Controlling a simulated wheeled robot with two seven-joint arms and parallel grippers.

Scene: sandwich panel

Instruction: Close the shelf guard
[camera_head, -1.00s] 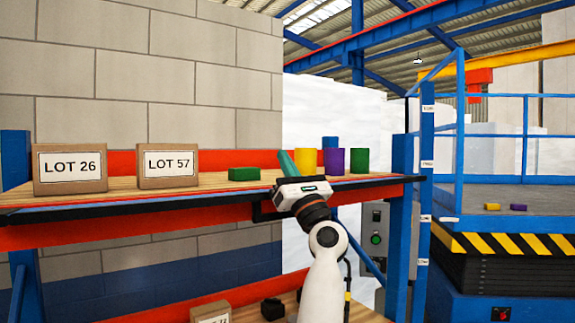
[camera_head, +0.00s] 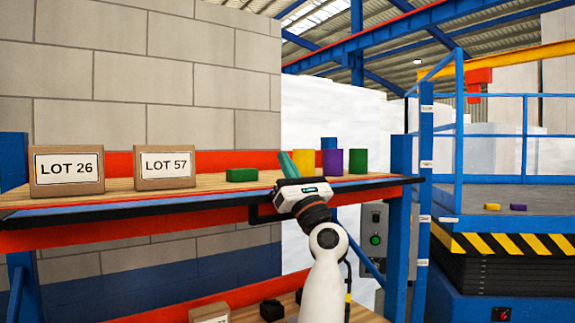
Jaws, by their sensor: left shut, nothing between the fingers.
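The shelf guard appears to be the long dark bar (camera_head: 130,206) along the front edge of the upper wooden shelf, running from the left to the blue post at right. A short black handle-like piece (camera_head: 262,213) hangs below it near the middle. My left gripper (camera_head: 278,200) is at the bar beside this piece, its white and black hand overlapping the shelf edge. Its fingers are dark against the bar and partly hidden; they are shut with nothing between them. I cannot tell whether they touch the guard. My right gripper is not in view.
On the upper shelf stand the LOT 26 box (camera_head: 66,172), the LOT 57 box (camera_head: 165,169), a green block (camera_head: 242,175), a tilted teal piece (camera_head: 287,164) and yellow, purple and green containers (camera_head: 332,161). A blue post (camera_head: 400,240) stands right. Dark items sit on the lower shelf.

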